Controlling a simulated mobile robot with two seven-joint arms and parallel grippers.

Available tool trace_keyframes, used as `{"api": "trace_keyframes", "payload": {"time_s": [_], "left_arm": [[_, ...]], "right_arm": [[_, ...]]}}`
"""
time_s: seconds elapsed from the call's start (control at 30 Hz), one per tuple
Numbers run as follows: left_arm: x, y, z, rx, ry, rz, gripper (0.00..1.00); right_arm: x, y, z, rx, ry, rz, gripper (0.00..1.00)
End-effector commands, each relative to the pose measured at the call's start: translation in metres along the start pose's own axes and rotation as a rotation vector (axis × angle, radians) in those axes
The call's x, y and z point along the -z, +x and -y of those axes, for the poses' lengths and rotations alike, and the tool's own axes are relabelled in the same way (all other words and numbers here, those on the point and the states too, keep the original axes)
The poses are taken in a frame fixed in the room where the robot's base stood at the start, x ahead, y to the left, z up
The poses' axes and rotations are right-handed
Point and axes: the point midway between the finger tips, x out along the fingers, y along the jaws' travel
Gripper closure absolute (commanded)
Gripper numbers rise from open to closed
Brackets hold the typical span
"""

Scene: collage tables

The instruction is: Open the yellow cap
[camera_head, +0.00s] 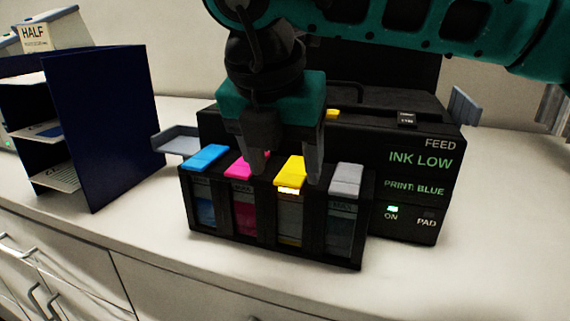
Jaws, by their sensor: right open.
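The yellow cap (291,168) sits on top of the third ink tank from the left in the black tank block (277,243) at the front of the printer. It looks closed, with a bright yellowish strip just below its front edge. My right gripper (286,176) comes down from above with its fingers spread. In the picture one fingertip is left of the yellow cap, over the pink cap's edge, and the other is right of it. The cap lies between them, and I see no grip on it. My left gripper is not in view.
A blue cap (207,157) and a pink cap (238,165) are left of the yellow one, a grey cap (346,179) right. The black printer (412,219) reads "INK LOW" and "PRINT: BLUE". A dark blue shelf organizer (105,125) stands left. The front right counter is clear.

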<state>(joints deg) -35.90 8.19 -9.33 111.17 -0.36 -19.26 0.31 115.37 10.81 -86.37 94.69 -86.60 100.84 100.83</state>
Motion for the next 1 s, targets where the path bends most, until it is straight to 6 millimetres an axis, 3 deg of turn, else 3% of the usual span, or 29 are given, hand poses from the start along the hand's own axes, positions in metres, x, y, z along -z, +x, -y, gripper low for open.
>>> {"api": "trace_keyframes", "payload": {"time_s": [0.2,0.47,1.0], "left_arm": [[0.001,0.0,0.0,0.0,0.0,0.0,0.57],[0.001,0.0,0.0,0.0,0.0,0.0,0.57],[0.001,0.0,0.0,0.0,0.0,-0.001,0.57]], "right_arm": [[0.0,0.014,0.0,0.0,0.0,-0.001,0.35],[0.0,0.015,0.0,-0.001,-0.001,-0.001,0.35],[0.0,0.015,0.0,-0.001,-0.001,-0.001,0.87]]}}
